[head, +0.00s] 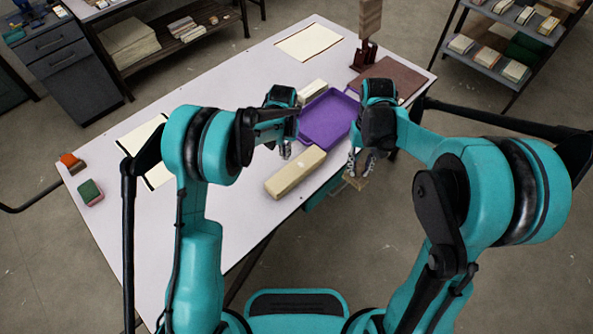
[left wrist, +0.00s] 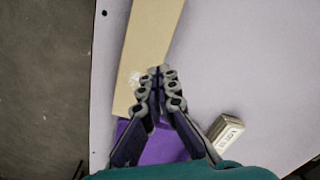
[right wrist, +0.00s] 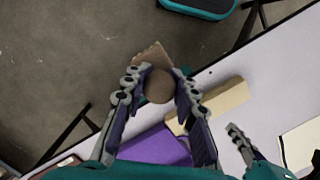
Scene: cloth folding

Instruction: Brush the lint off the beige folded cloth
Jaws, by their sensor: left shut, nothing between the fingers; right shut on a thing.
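The beige folded cloth (head: 291,176) lies as a long narrow block near the table's front edge, and it also shows in the left wrist view (left wrist: 150,45). A small whitish patch of lint (left wrist: 135,78) sits on it. My left gripper (head: 286,152) is shut and empty beside the cloth's far side; its fingertips (left wrist: 157,72) overlap the cloth in the left wrist view, and contact cannot be told. My right gripper (head: 361,172) is shut on a brown wooden brush (right wrist: 158,85), held right of the cloth by the table's edge. The fingers partly hide the brush.
A purple tray (head: 318,132) lies just behind the cloth, with a small pale labelled block (head: 313,91) at its far left. A brown mat (head: 408,78) and a wooden stand (head: 361,58) are at the back right. Orange (head: 71,161) and green (head: 90,190) blocks lie far left.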

